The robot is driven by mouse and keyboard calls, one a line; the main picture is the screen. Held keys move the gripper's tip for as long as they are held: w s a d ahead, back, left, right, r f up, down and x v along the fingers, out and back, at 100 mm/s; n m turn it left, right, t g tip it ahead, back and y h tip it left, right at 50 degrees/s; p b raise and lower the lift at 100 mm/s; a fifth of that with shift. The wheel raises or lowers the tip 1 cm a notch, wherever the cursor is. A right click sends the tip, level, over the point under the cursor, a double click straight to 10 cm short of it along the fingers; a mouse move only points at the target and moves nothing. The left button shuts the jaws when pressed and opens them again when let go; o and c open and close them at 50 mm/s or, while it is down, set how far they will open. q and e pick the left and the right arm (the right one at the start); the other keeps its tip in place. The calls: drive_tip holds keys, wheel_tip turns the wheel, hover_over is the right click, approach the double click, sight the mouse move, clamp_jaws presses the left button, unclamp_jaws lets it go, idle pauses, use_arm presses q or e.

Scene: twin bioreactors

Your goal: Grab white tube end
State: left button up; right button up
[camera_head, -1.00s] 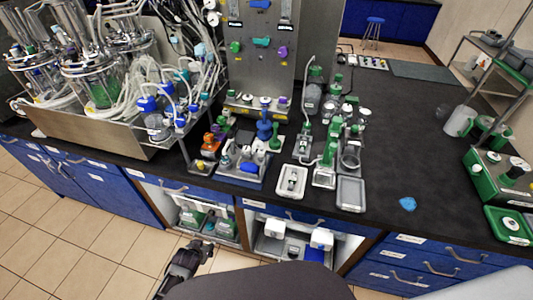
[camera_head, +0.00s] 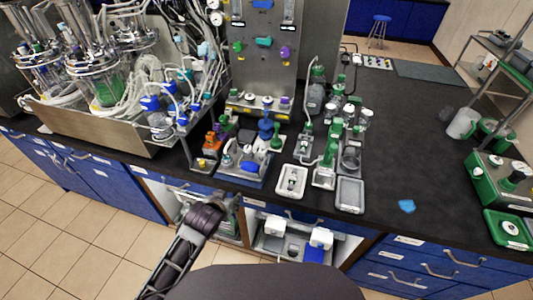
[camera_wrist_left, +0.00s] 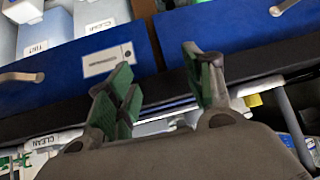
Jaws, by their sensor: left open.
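White tubing (camera_head: 128,92) loops in a tangle around the glass bioreactor vessels (camera_head: 95,82) at the left of the head view. I cannot tell which tube end is meant, and no free end shows clearly. My left gripper (camera_head: 224,202) is in front of the blue cabinet below the bench edge, well below and to the right of the tubing. In the left wrist view its green-padded fingers (camera_wrist_left: 165,88) are apart with nothing between them. No white tube shows near them there. My right gripper is not in view.
A metal tray (camera_head: 88,128) bounds the vessels at the bench front. A blue rack (camera_head: 243,172) and small trays (camera_head: 350,195) stand along the bench edge. Blue drawer fronts (camera_wrist_left: 95,58) lie close beyond my left fingers. The bench at right is mostly clear.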

sight(235, 189)
use_arm(q)
drive_tip(key=shift+w+d+r+t, duration=0.15)
drive_tip(key=shift+d+r, duration=0.2)
drive_tip(key=shift+r, duration=0.3)
drive_tip(key=shift+w+d+r+t, duration=0.15)
drive_tip(key=shift+d+r, duration=0.15)
drive_tip(key=shift+r, duration=0.3)
drive_tip(key=shift+w+d+r, duration=0.15)
drive_tip(key=shift+d+r, duration=0.1)
drive_tip(key=shift+r, duration=0.05)
drive_tip(key=w+d+r+m+t+h+b, duration=0.1)
drive_tip(key=w+d+r+t+h, duration=0.1)
drive_tip(key=d+r, duration=0.5)
wheel_tip(235, 189, up, 3)
drive_tip(key=shift+w+d+f+t+h, duration=0.1)
drive_tip(key=shift+w+d+t+h, duration=0.1)
drive_tip(key=shift+w+t+h, duration=0.45)
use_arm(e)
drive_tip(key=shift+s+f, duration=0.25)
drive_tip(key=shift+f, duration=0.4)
use_arm(q)
drive_tip(key=shift+s+y, duration=0.15)
drive_tip(key=shift+y, duration=0.1)
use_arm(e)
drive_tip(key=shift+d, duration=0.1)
